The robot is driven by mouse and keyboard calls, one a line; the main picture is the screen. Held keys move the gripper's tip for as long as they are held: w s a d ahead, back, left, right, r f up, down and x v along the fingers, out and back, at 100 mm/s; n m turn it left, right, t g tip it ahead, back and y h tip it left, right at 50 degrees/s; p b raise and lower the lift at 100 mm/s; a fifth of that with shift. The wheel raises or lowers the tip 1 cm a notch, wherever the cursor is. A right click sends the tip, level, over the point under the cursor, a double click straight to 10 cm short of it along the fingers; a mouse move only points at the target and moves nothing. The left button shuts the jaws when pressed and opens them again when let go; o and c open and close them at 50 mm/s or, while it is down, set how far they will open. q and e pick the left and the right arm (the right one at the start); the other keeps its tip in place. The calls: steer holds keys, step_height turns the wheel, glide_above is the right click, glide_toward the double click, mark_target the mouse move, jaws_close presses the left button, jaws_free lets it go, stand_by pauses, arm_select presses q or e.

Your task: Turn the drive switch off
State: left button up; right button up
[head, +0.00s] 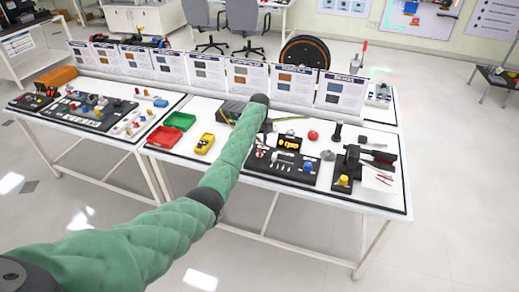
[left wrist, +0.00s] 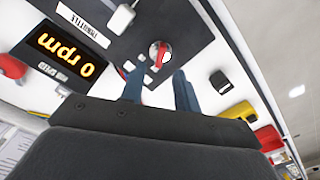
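The drive switch (left wrist: 160,53) shows in the left wrist view as a red lever on a round silver base, set in a dark panel (left wrist: 190,25). I cannot tell from its pose whether it is on or off. My left gripper (left wrist: 159,88) is open and empty, its two blue-grey fingers pointing at the switch, one toward each side, with no clear contact. A display (left wrist: 68,47) beside it reads 0 rpm in orange. In the head view my left gripper (head: 265,134) is small and dark over the panel, partly hidden by my green arm. My right gripper is out of view.
The panel lies on a white table with a yellow meter (head: 204,143), a red bin (head: 163,137) and a green bin (head: 181,121) to the left. A black clamp-like device (head: 347,165) stands to the right. Upright information cards (head: 246,78) line the back.

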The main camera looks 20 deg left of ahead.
arm_select(q)
steer(key=shift+r+b, duration=0.3)
steer(key=shift+r, duration=1.1)
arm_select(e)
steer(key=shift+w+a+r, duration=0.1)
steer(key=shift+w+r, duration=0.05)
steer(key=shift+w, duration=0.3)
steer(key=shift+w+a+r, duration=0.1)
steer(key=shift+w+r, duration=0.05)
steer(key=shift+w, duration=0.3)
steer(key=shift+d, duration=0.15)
